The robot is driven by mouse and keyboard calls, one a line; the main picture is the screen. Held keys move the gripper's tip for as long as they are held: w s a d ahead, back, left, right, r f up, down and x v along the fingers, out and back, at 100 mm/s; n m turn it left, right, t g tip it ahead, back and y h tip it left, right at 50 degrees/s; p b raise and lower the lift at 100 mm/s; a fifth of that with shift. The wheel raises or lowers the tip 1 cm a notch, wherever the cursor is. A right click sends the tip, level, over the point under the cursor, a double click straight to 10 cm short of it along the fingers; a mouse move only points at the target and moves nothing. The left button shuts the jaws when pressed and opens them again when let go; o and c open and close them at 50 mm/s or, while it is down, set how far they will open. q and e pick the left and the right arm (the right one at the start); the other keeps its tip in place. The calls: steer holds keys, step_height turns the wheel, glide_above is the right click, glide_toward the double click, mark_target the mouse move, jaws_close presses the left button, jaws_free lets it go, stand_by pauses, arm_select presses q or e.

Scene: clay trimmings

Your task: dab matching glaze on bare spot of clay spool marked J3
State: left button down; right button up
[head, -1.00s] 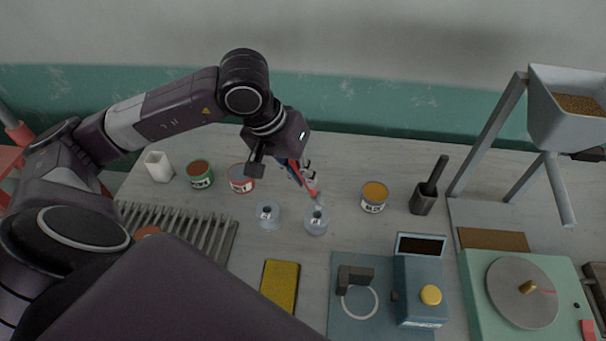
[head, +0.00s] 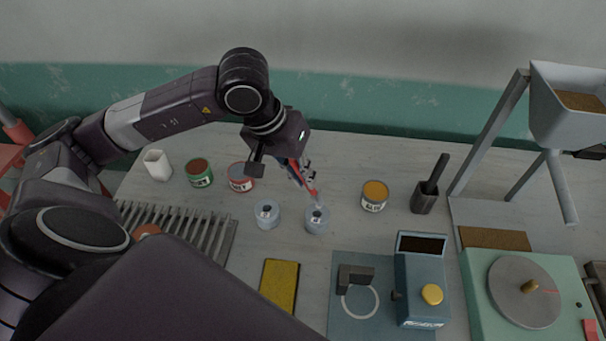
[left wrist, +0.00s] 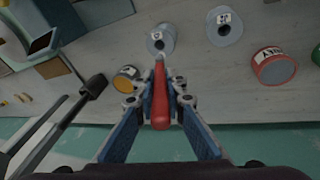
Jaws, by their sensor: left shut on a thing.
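My left gripper (head: 304,176) is shut on a brush with a red handle (left wrist: 160,98). The brush points down at a pale blue-grey spool (head: 316,221), with its tip at the spool's top edge. I cannot tell whether they touch. This spool also shows in the left wrist view (left wrist: 161,40); its small white label is too small to read surely. A second similar labelled spool (head: 266,215) stands upright to its left. Glaze cans stand behind: green-banded (head: 199,174), red-banded (head: 241,178) and one with orange-yellow contents (head: 374,196). No bare spot is discernible. My right gripper is out of view.
A white cup (head: 157,165) stands at the back left, a slatted rack (head: 190,226) at the front left. A yellow block (head: 280,284) and a blue device (head: 421,287) lie in front. A dark holder (head: 423,202) and a green turntable unit (head: 480,300) are at the right.

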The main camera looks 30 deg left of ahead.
arm_select(q)
steer(key=shift+f, duration=0.15)
stand_by(0.3)
steer(key=shift+b, duration=0.6)
stand_by(0.9)
steer(key=shift+r+p, duration=1.4)
steer(key=shift+r, duration=1.65)
